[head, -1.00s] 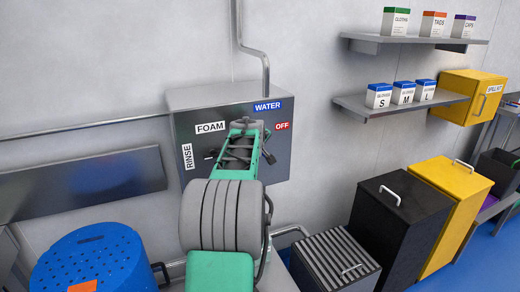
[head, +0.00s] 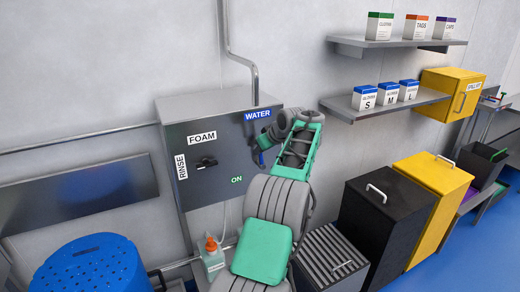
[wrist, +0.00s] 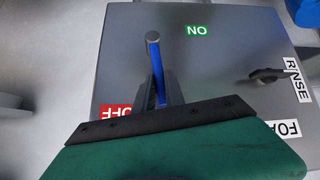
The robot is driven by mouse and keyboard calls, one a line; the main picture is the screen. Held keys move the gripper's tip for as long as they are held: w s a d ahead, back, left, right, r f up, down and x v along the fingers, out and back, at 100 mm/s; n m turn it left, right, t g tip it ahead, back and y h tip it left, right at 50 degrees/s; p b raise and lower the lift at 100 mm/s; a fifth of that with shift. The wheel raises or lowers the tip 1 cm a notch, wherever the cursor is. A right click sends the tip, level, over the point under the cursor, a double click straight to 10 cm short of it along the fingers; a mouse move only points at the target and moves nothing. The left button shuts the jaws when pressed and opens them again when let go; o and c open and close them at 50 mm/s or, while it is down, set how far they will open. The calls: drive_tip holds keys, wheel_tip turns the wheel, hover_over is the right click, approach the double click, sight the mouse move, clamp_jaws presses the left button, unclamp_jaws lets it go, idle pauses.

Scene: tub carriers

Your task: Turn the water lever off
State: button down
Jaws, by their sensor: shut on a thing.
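The water lever (wrist: 154,62) has a blue handle with a grey tip. In the wrist view it rises from between my gripper's fingers (wrist: 160,92); its pivot is hidden. In the head view, a small blue part of the lever (head: 262,158) points downward below my gripper (head: 259,146), under the WATER label (head: 257,115). My gripper is shut on the lever. The green ON label (head: 237,180) is to the lower left of the lever. The red OFF label (wrist: 115,110) is partly covered in the wrist view and hidden behind my arm in the head view.
The grey control box (head: 205,122) also carries a dark knob (head: 206,162) with FOAM and RINSE labels. A bottle with an orange top (head: 213,258) stands below. A blue perforated tub (head: 90,268) is at lower left. Black (head: 385,225) and yellow bins (head: 440,205) stand right.

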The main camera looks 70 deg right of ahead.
idle(0.4)
drive_tip(key=c, duration=1.4)
unclamp_jaws()
drive_tip(key=b+v, duration=0.1)
drive_tip(key=v, duration=0.6)
drive_tip(key=shift+s+r, duration=0.2)
drive_tip(key=shift+r, duration=0.05)
drive_tip(key=shift+a, duration=0.1)
